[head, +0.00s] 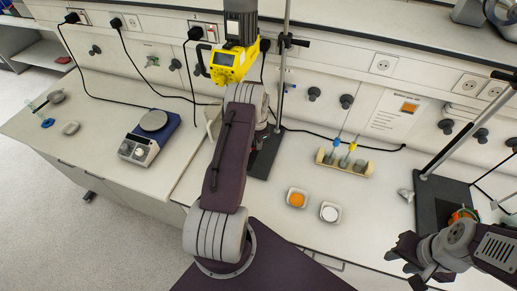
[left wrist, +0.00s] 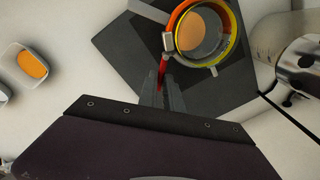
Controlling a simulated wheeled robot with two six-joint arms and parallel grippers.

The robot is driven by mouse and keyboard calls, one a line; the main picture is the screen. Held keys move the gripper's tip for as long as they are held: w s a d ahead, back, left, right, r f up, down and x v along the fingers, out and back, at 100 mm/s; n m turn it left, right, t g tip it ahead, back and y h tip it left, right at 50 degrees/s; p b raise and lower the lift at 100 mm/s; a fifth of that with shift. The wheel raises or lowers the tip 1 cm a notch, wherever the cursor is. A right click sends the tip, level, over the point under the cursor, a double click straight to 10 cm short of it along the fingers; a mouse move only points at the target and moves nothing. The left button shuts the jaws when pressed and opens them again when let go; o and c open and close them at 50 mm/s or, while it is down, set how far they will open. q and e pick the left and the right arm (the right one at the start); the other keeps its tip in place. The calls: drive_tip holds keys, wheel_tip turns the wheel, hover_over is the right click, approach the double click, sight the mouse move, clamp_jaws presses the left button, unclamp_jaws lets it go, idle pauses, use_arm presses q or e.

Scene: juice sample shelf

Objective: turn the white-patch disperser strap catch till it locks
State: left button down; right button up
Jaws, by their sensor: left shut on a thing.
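A red catch lever (left wrist: 162,70) hangs beside the ring's metal buckle (left wrist: 167,42). My left gripper (left wrist: 162,88) is shut on this lever, with its fingers pointing toward the ring. In the head view my left arm reaches up to the yellow disperser (head: 228,65) on its stand and hides the strap and my left fingertips. No white patch can be made out. My right gripper (head: 404,264) is at the lower right, away from the disperser; its jaw opening is unclear.
A dish with orange contents (head: 297,198) and one with white contents (head: 330,213) stand right of my left arm. A tube rack (head: 345,166) is behind them. A second stand (head: 426,212) is at right. A hotplate (head: 150,135) is at left. Cables run along the back.

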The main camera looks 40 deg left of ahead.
use_arm(q)
drive_tip(key=shift+s, duration=0.1)
drive_tip(key=c, duration=1.5)
unclamp_jaws()
drive_tip(key=shift+f, duration=0.1)
drive_tip(key=shift+a, duration=0.1)
use_arm(e)
drive_tip(key=shift+a+f, duration=0.15)
drive_tip(key=shift+s, duration=0.1)
